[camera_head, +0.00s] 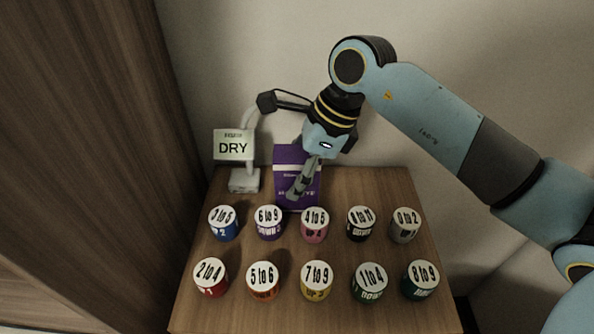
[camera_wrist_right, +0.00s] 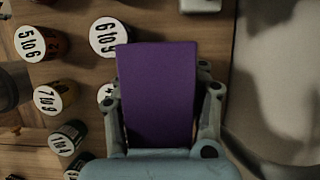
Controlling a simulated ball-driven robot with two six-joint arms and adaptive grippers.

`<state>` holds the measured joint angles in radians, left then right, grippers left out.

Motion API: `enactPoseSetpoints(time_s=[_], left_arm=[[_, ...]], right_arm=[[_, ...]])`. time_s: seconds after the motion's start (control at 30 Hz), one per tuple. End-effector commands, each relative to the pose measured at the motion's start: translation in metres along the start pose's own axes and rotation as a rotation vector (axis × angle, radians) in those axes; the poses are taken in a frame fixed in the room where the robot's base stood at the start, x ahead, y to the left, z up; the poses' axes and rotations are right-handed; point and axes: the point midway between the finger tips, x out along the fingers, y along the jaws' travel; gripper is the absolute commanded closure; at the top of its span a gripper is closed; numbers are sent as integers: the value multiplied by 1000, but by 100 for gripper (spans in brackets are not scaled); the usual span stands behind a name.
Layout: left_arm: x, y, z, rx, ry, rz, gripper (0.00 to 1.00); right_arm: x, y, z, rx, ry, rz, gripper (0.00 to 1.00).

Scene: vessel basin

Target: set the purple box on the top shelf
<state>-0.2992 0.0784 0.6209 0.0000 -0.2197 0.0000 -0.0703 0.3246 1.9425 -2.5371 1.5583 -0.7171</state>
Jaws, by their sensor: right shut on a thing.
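The purple box (camera_head: 287,158) is upright near the back of the wooden surface (camera_head: 380,185), behind the middle of the rows of cans. My right gripper (camera_head: 299,188) is shut on it, with its fingers across the front of the box in the head view. In the right wrist view the purple box (camera_wrist_right: 157,90) fills the space between the two fingers (camera_wrist_right: 160,110). I cannot tell whether its bottom touches the wood. My left gripper is not in view. No separate shelf can be made out.
Two rows of cans with numbered white lids stand in front of the box, such as a pink one (camera_head: 314,226) and a yellow one (camera_head: 317,282). A sign reading DRY (camera_head: 234,146) stands close on the left. A wall is behind, a dark wood panel (camera_head: 90,150) at left.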

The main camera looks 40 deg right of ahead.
Motion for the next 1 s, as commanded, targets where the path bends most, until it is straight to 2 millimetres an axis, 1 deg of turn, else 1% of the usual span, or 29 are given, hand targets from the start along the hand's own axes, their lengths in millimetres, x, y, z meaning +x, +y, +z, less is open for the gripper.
enactPoseSetpoints(time_s=[0.23,0.27,0.4,0.43,0.67,0.77,0.87,0.97,1.0], left_arm=[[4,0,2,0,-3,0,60],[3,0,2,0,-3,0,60],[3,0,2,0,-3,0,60],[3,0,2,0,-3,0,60],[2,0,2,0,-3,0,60],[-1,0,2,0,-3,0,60],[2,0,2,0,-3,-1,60],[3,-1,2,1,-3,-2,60],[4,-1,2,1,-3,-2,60]], right_arm=[[4,0,-1,0,0,0,96],[2,0,-1,0,0,0,54],[2,0,-1,0,0,0,35],[2,0,-1,0,0,0,34],[1,0,-1,0,0,0,34],[-3,0,1,-1,0,-1,34],[-16,-2,-1,-3,2,-4,34],[-38,-2,-1,-7,3,-7,34],[-48,-2,-1,-8,4,-6,34]])
